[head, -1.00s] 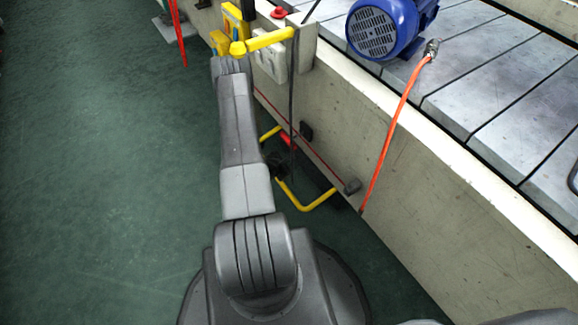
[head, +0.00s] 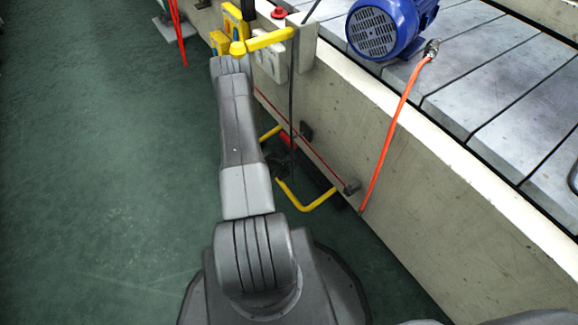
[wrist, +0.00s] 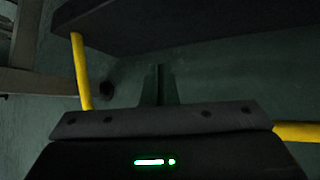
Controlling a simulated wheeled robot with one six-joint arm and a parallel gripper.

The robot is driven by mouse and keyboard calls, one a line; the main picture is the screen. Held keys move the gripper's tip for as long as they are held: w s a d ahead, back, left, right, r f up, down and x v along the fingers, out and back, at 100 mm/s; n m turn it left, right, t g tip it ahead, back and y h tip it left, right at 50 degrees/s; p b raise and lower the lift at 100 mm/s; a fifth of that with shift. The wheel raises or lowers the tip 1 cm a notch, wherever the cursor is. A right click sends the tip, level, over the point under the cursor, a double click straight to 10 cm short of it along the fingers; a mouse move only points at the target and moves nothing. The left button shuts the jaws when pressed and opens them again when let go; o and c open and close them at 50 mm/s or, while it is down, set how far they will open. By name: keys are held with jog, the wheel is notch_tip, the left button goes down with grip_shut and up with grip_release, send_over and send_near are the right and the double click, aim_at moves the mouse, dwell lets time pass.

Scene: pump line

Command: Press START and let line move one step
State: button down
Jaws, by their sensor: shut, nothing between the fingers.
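My gripper (wrist: 159,80) is shut and empty in the wrist view, its fingers in front of a dark green surface. In the head view, my arm hides where its tip is. No button marked START can be read in either view. A red button (head: 278,12) stands on the line's side near the top. Yellow boxes (head: 232,22) are left of it; their faces are too small to read. A blue pump motor (head: 385,28) sits on the grey slatted line (head: 465,95).
A yellow bar frame (head: 307,203) stands low by the line's concrete wall (head: 390,190). Yellow bars (wrist: 80,72) also show in the wrist view, beneath a dark overhanging plate (wrist: 180,22). An orange hose (head: 390,130) hangs over the wall. Green floor (head: 90,170) is clear at left.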

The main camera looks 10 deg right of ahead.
jog(key=shift+f, duration=0.1)
jog(key=shift+d+f+b, duration=0.1)
jog(key=shift+f+b, duration=0.25)
jog(key=shift+b, duration=0.2)
jog(key=shift+w+d+f+b, duration=0.1)
jog(key=shift+d+f+b, duration=0.15)
jog(key=shift+f+b, duration=0.65)
jog(key=shift+w+d+f+b, duration=0.1)
jog(key=shift+d+f+b, duration=0.1)
jog(key=shift+f+b, duration=0.7)
dwell(1.5)
jog(key=shift+r, duration=0.15)
dwell(0.4)
jog(key=shift+s+a+r+p, duration=0.1)
jog(key=shift+a+r+p, duration=0.1)
jog(key=shift+r+p, duration=0.4)
jog(key=shift+s+a+r+p, duration=0.15)
jog(key=shift+r+p, duration=0.1)
jog(key=shift+r, duration=0.6)
jog(key=shift+w+a+r+p, duration=0.1)
jog(key=shift+a+r+p, duration=0.1)
jog(key=shift+r+p, duration=0.4)
jog(key=shift+r, duration=0.1)
